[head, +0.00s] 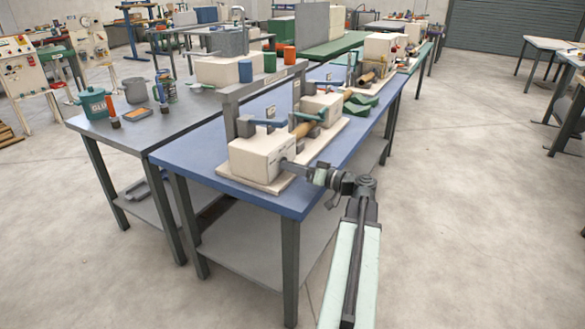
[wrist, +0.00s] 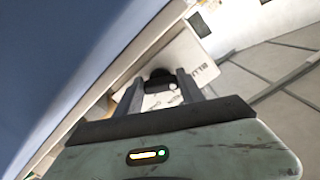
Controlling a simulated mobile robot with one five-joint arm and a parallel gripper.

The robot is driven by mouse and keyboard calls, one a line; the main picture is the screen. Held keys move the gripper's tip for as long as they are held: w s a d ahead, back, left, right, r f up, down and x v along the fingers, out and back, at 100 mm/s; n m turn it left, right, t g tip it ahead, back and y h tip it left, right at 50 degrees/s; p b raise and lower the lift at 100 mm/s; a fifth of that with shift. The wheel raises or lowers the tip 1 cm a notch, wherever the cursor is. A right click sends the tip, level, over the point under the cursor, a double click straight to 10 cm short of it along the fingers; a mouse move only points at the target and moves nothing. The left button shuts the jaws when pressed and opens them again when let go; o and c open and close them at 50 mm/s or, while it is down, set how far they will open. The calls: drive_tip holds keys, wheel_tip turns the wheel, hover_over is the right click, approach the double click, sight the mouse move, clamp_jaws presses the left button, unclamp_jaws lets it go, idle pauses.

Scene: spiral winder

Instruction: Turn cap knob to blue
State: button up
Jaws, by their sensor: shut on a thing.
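The cap knob (wrist: 160,74) is a small dark round knob on the face of a cream box. In the wrist view it sits between the two fingers of my gripper (wrist: 160,88), which are shut on it. Dark letters, seemingly the start of "BLUE" (wrist: 206,68), are on the pale panel right of the knob. In the head view my gripper (head: 289,165) reaches the right face of the front cream box (head: 258,158). The knob is hidden there by the gripper, and its pointing direction is unclear.
The box stands on a cream base board (head: 240,186) on a blue-topped table (head: 200,166). A brown roller (head: 306,129) and a second cream box (head: 322,108) lie behind it. A grey table (head: 135,125) with a teal glue pot adjoins. Open floor lies right.

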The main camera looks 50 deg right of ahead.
drive_tip(key=shift+f, duration=0.1)
drive_tip(key=o, duration=1.4)
drive_tip(key=shift+c, duration=0.2)
drive_tip(key=v, duration=0.8)
